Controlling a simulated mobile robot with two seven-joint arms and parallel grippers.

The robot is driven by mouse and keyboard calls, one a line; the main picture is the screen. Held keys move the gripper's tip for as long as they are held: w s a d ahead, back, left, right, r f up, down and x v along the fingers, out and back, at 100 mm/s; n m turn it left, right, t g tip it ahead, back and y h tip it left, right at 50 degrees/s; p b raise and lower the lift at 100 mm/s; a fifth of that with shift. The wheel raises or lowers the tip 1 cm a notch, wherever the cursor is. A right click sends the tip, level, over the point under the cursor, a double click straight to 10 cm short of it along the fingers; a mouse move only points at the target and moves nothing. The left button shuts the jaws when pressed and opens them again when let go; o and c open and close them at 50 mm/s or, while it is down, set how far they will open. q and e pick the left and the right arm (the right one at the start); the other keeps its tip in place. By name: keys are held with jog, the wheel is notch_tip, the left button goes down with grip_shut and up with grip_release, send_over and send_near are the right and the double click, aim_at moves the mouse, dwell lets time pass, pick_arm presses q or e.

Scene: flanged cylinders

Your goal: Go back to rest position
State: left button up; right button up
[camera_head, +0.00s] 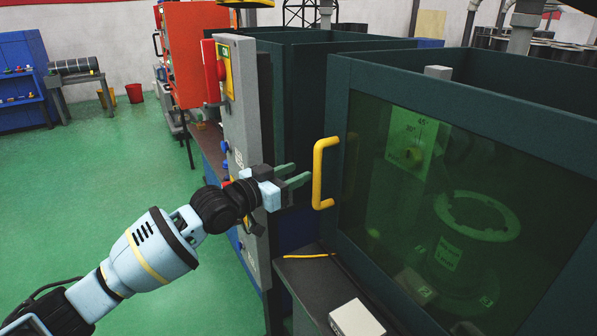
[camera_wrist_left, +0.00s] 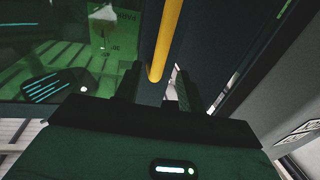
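My left gripper (camera_head: 298,175) is in the middle of the head view, its two fingers apart and nothing between them. Its fingertips point at the yellow door handle (camera_head: 318,174) and stop a little short of it. In the left wrist view the handle (camera_wrist_left: 165,40) runs down from the top and appears in line with the gap between the fingers (camera_wrist_left: 156,88). The dark machine door (camera_head: 385,240) with its green-tinted window looks closed. A flanged cylinder (camera_head: 462,262) shows behind the window. My right gripper is not in view.
A grey control cabinet (camera_head: 240,120) with a red switch stands close behind my left gripper. A dark ledge (camera_head: 310,285) below the door carries a white box (camera_head: 356,319) and a thin yellow item (camera_head: 305,256). The green floor (camera_head: 90,190) at left is open.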

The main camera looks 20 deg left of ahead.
pick_arm(q)
jog(key=shift+f, duration=0.1)
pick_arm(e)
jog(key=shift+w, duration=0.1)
